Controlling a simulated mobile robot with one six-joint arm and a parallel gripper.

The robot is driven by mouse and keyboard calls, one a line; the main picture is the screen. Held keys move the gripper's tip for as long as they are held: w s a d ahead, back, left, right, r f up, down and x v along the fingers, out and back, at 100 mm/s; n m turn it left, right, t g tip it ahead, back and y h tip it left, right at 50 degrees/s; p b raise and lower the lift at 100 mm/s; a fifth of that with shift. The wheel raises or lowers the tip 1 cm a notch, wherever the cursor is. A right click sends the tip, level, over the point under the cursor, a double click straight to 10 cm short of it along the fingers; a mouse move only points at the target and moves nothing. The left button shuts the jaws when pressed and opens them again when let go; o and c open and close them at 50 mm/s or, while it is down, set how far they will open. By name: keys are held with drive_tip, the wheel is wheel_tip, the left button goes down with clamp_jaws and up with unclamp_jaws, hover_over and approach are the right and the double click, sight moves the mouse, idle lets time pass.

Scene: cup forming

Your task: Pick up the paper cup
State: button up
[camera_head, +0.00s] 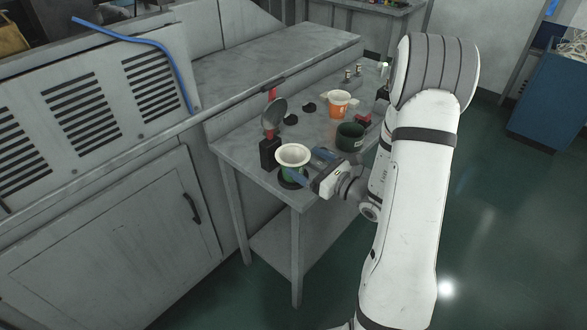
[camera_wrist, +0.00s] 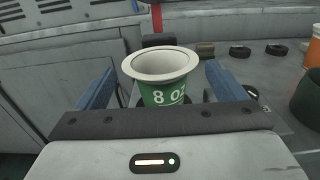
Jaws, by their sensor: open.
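The paper cup (camera_head: 293,158) is green with a wide white rim and stands upright near the front corner of the grey metal table. In the wrist view the cup (camera_wrist: 160,75) shows "8 oz" lettering on its side. My gripper (camera_head: 308,166) is open beside the cup in the head view. In the wrist view its blue fingers (camera_wrist: 160,88) stand to the left and right of the cup, with a visible gap on each side. The cup's lower part is hidden behind the gripper body in the wrist view.
An orange cup (camera_head: 339,106) and a dark green container (camera_head: 350,137) stand farther back on the table (camera_head: 237,155). A black block with a round disc (camera_head: 274,116) stands left of the cup. Small black rings (camera_wrist: 277,49) lie behind. A grey machine is left.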

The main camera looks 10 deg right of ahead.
sight(284, 150)
drive_tip(key=x, duration=0.2)
drive_tip(key=p+x, duration=0.1)
drive_tip(key=x, duration=0.2)
drive_tip(key=shift+w+a+f, duration=0.2)
drive_tip(key=shift+w, duration=0.1)
drive_tip(key=c, duration=1.4)
